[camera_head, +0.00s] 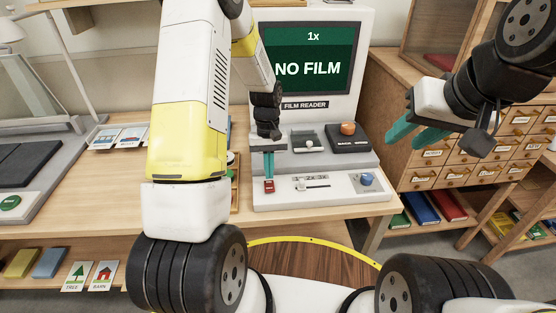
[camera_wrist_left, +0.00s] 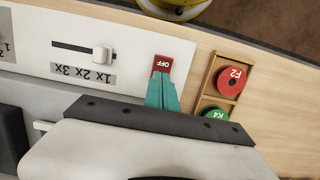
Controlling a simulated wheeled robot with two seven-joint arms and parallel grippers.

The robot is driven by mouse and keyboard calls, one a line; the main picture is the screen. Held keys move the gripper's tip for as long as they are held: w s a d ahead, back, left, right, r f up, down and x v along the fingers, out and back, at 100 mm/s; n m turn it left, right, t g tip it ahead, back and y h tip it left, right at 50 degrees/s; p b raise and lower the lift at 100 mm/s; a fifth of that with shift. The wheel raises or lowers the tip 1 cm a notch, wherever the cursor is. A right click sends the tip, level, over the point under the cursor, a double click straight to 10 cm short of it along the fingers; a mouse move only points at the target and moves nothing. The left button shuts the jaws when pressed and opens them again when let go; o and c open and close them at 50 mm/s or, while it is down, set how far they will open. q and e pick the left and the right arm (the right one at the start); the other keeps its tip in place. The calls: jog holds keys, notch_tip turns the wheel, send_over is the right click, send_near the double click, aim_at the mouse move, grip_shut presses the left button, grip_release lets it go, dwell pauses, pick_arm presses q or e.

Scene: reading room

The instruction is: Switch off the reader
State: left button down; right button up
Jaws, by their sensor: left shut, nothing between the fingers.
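The film reader (camera_head: 325,189) stands on the desk. Its screen (camera_head: 308,68) is lit green and reads "1x" and "NO FILM". A red switch marked "OFF" (camera_head: 269,186) sits at the left of its front panel; it also shows in the left wrist view (camera_wrist_left: 161,64). My left gripper (camera_head: 269,176) is shut and empty, its teal fingertips right at the switch; in the left wrist view the tips (camera_wrist_left: 162,82) overlap its lower edge. I cannot tell whether they touch it. My right gripper (camera_head: 404,136) is in the air right of the reader, its teal fingers apart and empty.
A zoom slider (camera_head: 313,186), a blue knob (camera_head: 366,180) and an orange knob (camera_head: 347,128) are on the reader. A wooden tray (camera_wrist_left: 207,100) with a red reel (camera_wrist_left: 231,80) and a green reel (camera_wrist_left: 214,113) lies beside the switch. A drawer cabinet (camera_head: 420,160) stands right.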

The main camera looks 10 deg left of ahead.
aim_at(267, 188)
pick_arm(q)
notch_tip(267, 188, up, 11)
jog(key=w, duration=0.2)
jog(key=shift+a, duration=0.25)
jog(key=shift+s, duration=0.1)
jog(key=shift+s+a+r, duration=0.1)
jog(key=shift+s+a, duration=0.25)
jog(key=shift+s, duration=0.35)
jog(key=f, duration=0.4)
jog(key=s+f, duration=0.1)
jog(key=f, duration=0.4)
jog(key=s+f, duration=0.1)
jog(key=f, duration=0.3)
jog(key=shift+s+d+f, duration=0.2)
jog(key=shift+d+f, duration=0.15)
jog(key=shift+f, duration=0.05)
